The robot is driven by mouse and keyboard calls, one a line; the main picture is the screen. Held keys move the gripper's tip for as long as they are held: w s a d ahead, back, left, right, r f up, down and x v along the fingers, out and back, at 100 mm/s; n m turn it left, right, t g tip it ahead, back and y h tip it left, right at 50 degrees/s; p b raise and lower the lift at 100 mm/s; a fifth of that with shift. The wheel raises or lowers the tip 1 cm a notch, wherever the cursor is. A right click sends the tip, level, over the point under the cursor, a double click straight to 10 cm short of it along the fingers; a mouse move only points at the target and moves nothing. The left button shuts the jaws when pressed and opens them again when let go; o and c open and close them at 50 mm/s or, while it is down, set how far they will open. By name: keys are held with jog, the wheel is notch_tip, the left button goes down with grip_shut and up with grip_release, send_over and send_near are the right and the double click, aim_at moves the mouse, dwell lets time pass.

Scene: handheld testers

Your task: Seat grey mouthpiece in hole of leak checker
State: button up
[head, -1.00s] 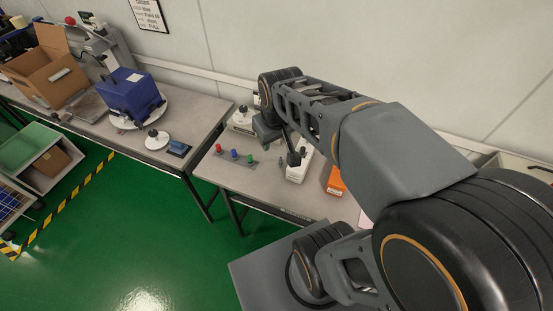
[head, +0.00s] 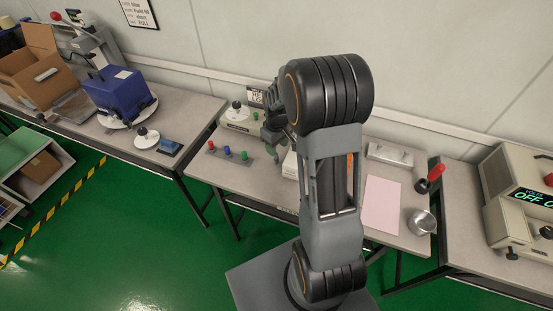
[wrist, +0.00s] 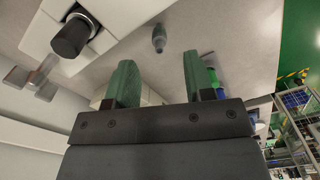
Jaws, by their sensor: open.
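The small grey mouthpiece (wrist: 159,38) stands on the table in the wrist view, ahead of the gap between my fingers and apart from them. My gripper (wrist: 158,72) is open and empty, with a green finger on each side. In the head view my gripper (head: 271,138) hangs over the table near the mouthpiece. A white instrument with a black knob, which looks like the leak checker (wrist: 103,42), is at upper left in the wrist view. In the head view my arm hides most of this instrument (head: 289,165). I cannot make out its hole.
A strip with red, blue and green pieces (head: 229,158) lies left of my gripper. A pink sheet (head: 381,205), a metal cup (head: 421,222) and a red-handled tool (head: 434,174) are to the right.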

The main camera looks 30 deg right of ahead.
aim_at(276, 158)
jog(key=shift+w+f, duration=0.2)
jog(key=shift+f, duration=3.2)
grip_shut()
